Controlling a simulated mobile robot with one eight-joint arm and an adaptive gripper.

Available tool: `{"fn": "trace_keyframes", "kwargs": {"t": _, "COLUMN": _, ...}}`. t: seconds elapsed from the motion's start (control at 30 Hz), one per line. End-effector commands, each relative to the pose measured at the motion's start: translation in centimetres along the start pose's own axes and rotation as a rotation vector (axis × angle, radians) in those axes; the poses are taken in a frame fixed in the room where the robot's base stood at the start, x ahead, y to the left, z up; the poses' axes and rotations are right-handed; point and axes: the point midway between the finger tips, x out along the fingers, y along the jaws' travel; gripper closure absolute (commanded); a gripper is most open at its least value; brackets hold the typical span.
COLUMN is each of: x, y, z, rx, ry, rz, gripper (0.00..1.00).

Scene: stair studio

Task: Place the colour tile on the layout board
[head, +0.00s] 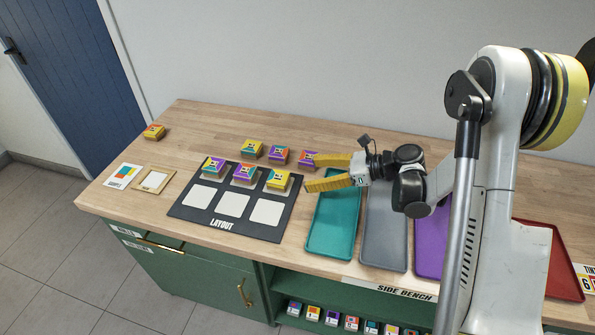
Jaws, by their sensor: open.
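The dark layout board (217,229) lies on the wooden bench. Its back row holds three coloured tiles: a left tile (213,167), a middle tile (245,174) and a right tile (278,180). Its front row shows three bare white squares. Behind the board stand more colour tiles: one (252,149), a second (279,155) and a third (308,159) close to my gripper. My gripper (310,173) is open, with yellow fingers pointing left, just right of the board's back corner. The third tile is near the upper fingertip; I cannot tell if they touch.
Teal (331,240), grey (384,230) and purple (430,240) trays lie right of the board, partly under my arm. A red tray (566,270) is farther right. A card (124,176), a small frame (153,180) and a lone tile (154,132) are at left.

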Motion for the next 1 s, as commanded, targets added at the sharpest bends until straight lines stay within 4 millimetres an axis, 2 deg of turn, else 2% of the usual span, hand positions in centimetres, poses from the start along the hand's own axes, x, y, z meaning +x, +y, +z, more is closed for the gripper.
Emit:
{"fn": "trace_keyframes", "kwargs": {"t": 0.1, "x": -1.0, "y": 0.0, "z": 0.0, "rx": -0.001, "ry": 0.000, "rz": -0.001, "gripper": 0.29}}
{"fn": "trace_keyframes", "kwargs": {"t": 0.23, "x": -1.3, "y": -0.1, "z": 0.3, "rx": 0.004, "ry": -0.006, "rz": -0.007, "gripper": 0.29}}
{"fn": "trace_keyframes", "kwargs": {"t": 0.27, "x": -1.3, "y": -0.3, "z": 0.8, "rx": 0.011, "ry": -0.015, "rz": -0.016, "gripper": 0.29}}
{"fn": "trace_keyframes", "kwargs": {"t": 0.33, "x": -1.6, "y": -1.0, "z": 3.2, "rx": 0.046, "ry": -0.060, "rz": -0.060, "gripper": 0.29}}
{"fn": "trace_keyframes", "kwargs": {"t": 0.37, "x": -1.8, "y": -1.6, "z": 4.8, "rx": 0.071, "ry": -0.093, "rz": -0.090, "gripper": 0.29}}
{"fn": "trace_keyframes", "kwargs": {"t": 0.47, "x": -3.8, "y": -4.0, "z": 12.5, "rx": 0.226, "ry": -0.268, "rz": -0.235, "gripper": 0.29}}
{"fn": "trace_keyframes", "kwargs": {"t": 0.5, "x": -5.3, "y": -5.1, "z": 16.2, "rx": 0.321, "ry": -0.369, "rz": -0.302, "gripper": 0.29}}
{"fn": "trace_keyframes", "kwargs": {"t": 0.57, "x": -8.3, "y": -6.6, "z": 21.2, "rx": 0.490, "ry": -0.533, "rz": -0.396, "gripper": 0.29}}
{"fn": "trace_keyframes", "kwargs": {"t": 0.6, "x": -10.5, "y": -7.4, "z": 23.9, "rx": 0.614, "ry": -0.646, "rz": -0.451, "gripper": 0.29}}
{"fn": "trace_keyframes", "kwargs": {"t": 0.7, "x": -16.5, "y": -8.4, "z": 27.9, "rx": 0.953, "ry": -0.928, "rz": -0.555, "gripper": 0.29}}
{"fn": "trace_keyframes", "kwargs": {"t": 0.77, "x": -19.8, "y": -8.3, "z": 28.4, "rx": 1.174, "ry": -1.093, "rz": -0.599, "gripper": 0.29}}
{"fn": "trace_keyframes", "kwargs": {"t": 0.83, "x": -23.1, "y": -7.3, "z": 27.3, "rx": 1.448, "ry": -1.277, "rz": -0.635, "gripper": 0.29}}
{"fn": "trace_keyframes", "kwargs": {"t": 0.9, "x": -25.3, "y": -5.3, "z": 24.7, "rx": 1.737, "ry": -1.447, "rz": -0.659, "gripper": 0.29}}
{"fn": "trace_keyframes", "kwargs": {"t": 0.97, "x": -26.2, "y": -2.7, "z": 21.6, "rx": 1.994, "ry": -1.578, "rz": -0.679, "gripper": 0.29}}
{"fn": "trace_keyframes", "kwargs": {"t": 1.0, "x": -26.3, "y": -0.6, "z": 19.4, "rx": 2.166, "ry": -1.653, "rz": -0.691, "gripper": 0.29}}
